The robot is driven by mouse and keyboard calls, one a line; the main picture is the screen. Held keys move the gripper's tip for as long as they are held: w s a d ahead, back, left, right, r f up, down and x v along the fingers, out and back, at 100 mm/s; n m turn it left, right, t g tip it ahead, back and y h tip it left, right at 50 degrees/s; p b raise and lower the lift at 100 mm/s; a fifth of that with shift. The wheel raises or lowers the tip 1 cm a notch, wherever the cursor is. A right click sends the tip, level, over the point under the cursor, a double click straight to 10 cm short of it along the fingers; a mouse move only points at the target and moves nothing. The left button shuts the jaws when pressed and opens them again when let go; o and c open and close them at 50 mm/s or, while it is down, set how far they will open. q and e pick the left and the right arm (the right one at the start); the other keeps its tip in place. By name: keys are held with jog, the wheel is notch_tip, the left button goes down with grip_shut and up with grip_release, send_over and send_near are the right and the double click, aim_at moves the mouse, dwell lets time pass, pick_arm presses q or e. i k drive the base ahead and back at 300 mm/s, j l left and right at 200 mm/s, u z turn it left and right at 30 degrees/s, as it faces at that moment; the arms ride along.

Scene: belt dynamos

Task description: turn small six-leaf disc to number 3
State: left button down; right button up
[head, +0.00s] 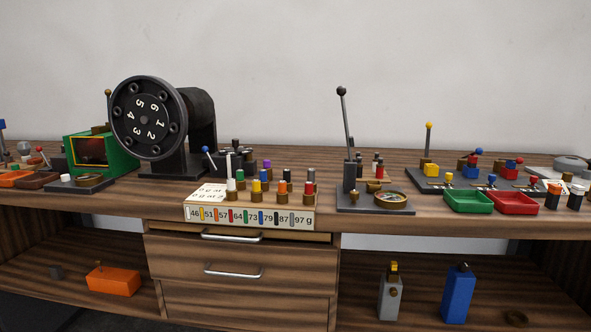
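A large black wheel (144,118) stands upright at the left of the bench. White numerals 1 to 6 ring its centre; the 6 and 5 are near the top, the 3 and 2 near the bottom. Dark round knobs sit around the numerals. I see no part clearly marked as a small six-leaf disc, and no pointer that I can make out. Neither of my grippers is in view.
A green box (116,154) stands close beside the wheel. A rack of coloured weights (258,210), a tall black lever (346,135) and a brass-rimmed dial (390,199) are further right. Green (468,209) and red (513,211) trays lie near the front edge.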

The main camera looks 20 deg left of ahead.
aim_at(235, 150)
jog(key=i+j, duration=0.1)
jog(key=j, duration=0.3)
jog(key=i+j, duration=0.15)
jog(key=j, duration=0.2)
jog(key=i+j+z, duration=0.2)
jog(key=j, duration=0.35)
jog(key=j+z, duration=0.15)
jog(key=j, duration=0.35)
